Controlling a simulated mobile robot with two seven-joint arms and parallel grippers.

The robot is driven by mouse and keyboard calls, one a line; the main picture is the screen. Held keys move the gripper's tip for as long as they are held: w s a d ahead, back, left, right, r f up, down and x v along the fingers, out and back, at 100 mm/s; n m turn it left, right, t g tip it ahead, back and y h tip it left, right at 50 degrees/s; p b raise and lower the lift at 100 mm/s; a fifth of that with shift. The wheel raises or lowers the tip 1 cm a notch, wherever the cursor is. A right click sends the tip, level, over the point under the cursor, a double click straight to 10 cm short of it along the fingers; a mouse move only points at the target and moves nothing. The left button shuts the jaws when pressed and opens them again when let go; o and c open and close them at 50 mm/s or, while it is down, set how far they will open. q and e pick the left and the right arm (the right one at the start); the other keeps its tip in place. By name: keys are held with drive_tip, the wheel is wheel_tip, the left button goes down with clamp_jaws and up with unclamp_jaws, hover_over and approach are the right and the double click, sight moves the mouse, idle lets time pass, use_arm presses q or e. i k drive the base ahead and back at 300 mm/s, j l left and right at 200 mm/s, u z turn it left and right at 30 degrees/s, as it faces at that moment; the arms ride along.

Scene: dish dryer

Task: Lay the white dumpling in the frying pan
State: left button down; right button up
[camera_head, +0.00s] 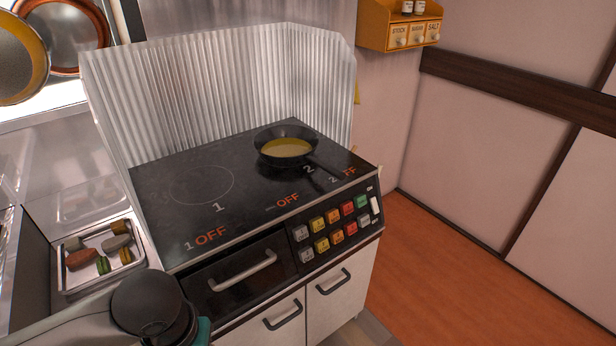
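The black frying pan (262,151) sits on the back right burner of the cooktop, with yellow liquid inside and its handle pointing to the front right. A metal tray (66,287) at the left holds several small food pieces. A pale greyish-white piece (116,243) in it may be the white dumpling; I cannot tell for sure at this size. My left arm comes in at the bottom left, with a dark round joint in front of the tray's near right corner. Its fingers are not visible. My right gripper is not in view.
The black cooktop (175,222) has a free burner at the left. A corrugated metal splash guard (215,90) stands behind and beside it. Colored buttons (335,226) and a drawer handle (243,271) are on its front. An orange spice rack (375,28) hangs at the upper right.

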sight(276, 154)
drive_tip(key=i+l, duration=0.2)
drive_tip(key=i+l+u, duration=0.1)
drive_tip(key=l, duration=0.35)
drive_tip(key=i+l, duration=0.25)
drive_tip(key=i+l+u, duration=0.1)
drive_tip(key=l, duration=0.3)
drive_tip(key=i, duration=0.05)
